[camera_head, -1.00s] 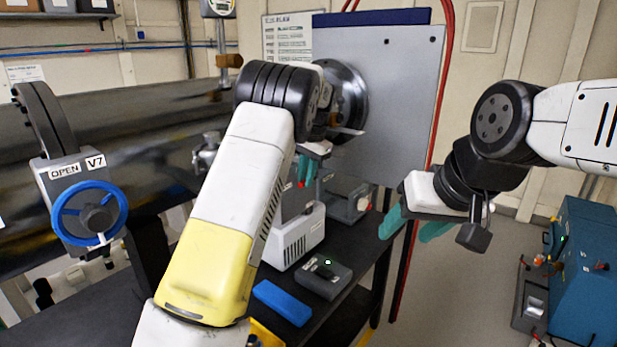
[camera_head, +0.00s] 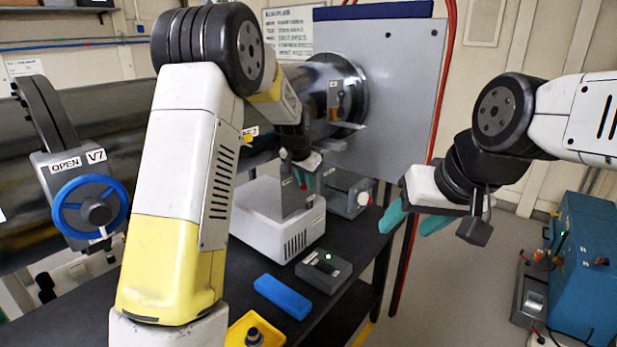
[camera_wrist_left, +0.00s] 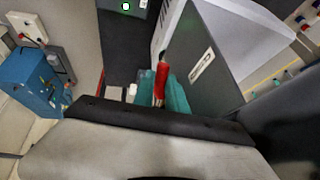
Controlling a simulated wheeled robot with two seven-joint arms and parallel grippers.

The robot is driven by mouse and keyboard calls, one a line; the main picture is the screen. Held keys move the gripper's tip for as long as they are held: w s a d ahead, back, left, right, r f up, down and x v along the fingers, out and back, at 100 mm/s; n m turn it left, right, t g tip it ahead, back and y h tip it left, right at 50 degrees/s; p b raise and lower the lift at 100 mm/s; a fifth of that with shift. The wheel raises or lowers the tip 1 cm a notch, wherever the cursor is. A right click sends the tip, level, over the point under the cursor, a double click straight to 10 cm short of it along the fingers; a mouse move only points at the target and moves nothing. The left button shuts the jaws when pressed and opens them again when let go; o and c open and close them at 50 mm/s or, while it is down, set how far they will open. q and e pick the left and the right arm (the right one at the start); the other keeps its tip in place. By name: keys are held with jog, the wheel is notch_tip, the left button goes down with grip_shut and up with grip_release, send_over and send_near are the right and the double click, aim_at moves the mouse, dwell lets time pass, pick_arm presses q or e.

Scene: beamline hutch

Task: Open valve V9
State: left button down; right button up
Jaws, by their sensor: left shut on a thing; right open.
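My left gripper (camera_head: 304,178) is over the bench, beside a grey upright box (camera_head: 297,200). In the left wrist view its teal fingers (camera_wrist_left: 165,93) are shut on a red handle (camera_wrist_left: 161,80). The grey box with a small white label (camera_wrist_left: 202,66) is right beside the handle; the label is too small to read, so I cannot tell whether this is V9. My right gripper (camera_head: 408,220) is open and empty, in the air to the right of the bench. A valve with a blue handwheel (camera_head: 90,207) at the left is labelled OPEN and V7.
A white vented unit (camera_head: 279,226), a dark box with a green light (camera_head: 324,270), a blue block (camera_head: 283,297) and a yellow tray (camera_head: 238,328) are on the black bench. A grey panel (camera_head: 405,95) stands behind. A blue cabinet (camera_head: 585,265) is on the floor at right.

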pick_arm(q)
jog(key=shift+w+f+t+h, duration=0.1)
jog(key=shift+f+t+h, duration=0.4)
jog(key=shift+t, duration=0.2)
jog(key=c, duration=1.3)
grip_release()
jog(key=shift+c, duration=0.2)
jog(key=v, duration=0.8)
